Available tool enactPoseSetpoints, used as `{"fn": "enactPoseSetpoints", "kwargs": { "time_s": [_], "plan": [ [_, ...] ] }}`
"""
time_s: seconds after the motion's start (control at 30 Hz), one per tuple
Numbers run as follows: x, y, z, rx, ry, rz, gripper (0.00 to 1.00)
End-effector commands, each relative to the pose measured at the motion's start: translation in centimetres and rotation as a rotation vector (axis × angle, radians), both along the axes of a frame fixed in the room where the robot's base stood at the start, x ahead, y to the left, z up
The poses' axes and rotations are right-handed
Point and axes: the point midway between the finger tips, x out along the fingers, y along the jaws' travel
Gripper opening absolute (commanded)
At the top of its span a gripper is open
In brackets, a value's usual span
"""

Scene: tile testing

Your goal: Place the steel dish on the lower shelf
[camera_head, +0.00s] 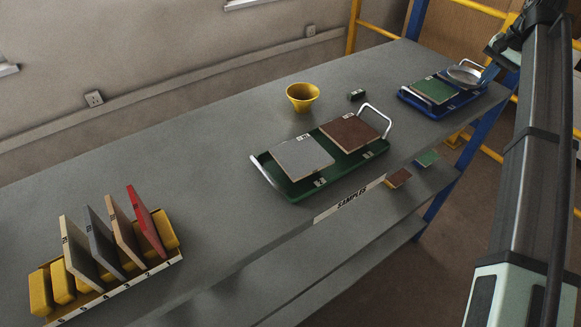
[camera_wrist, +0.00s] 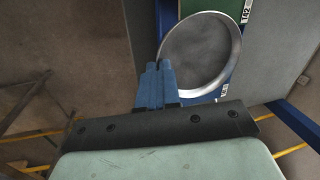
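The steel dish (camera_head: 464,76) is round, shallow and silvery. In the head view it appears at the right end of the blue tray (camera_head: 431,104), beside a green tile. My gripper (camera_head: 486,68) is at the dish's right side, partly hidden by my arm. In the wrist view the blue fingers of my gripper (camera_wrist: 158,66) are close together at the rim of the dish (camera_wrist: 202,50) and look shut on it. I cannot tell whether the dish is lifted off the tray. The lower shelf (camera_head: 345,268) runs under the bench front, below the SAMPLES label.
A green tray (camera_head: 311,193) with two tiles stands mid-bench; a yellow bowl (camera_head: 302,96) and a small dark block (camera_head: 356,95) are behind it. A yellow rack (camera_head: 120,283) holds upright tiles at left.

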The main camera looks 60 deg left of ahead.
Motion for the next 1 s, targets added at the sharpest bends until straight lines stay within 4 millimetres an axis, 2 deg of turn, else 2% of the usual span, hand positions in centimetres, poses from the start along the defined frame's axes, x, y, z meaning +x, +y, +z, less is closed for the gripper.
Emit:
{"fn": "enactPoseSetpoints", "kwargs": {
  "time_s": [0.03,0.1,0.37,0.57,0.77,1.0],
  "plan": [
    [-0.2,-2.5,-0.5,0.0,0.0,-0.001,0.0],
    [-0.1,-5.3,-1.2,0.0,0.0,0.002,0.0],
    [-0.2,-15.1,-6.0,-0.001,0.002,-0.017,0.0],
    [-1.3,-22.8,-10.1,-0.001,0.001,-0.04,0.0],
    [-3.4,-30.3,-14.1,0.0,0.001,-0.064,0.0],
    [-7.0,-38.5,-18.4,0.0,0.0,-0.092,0.0]
  ]
}}
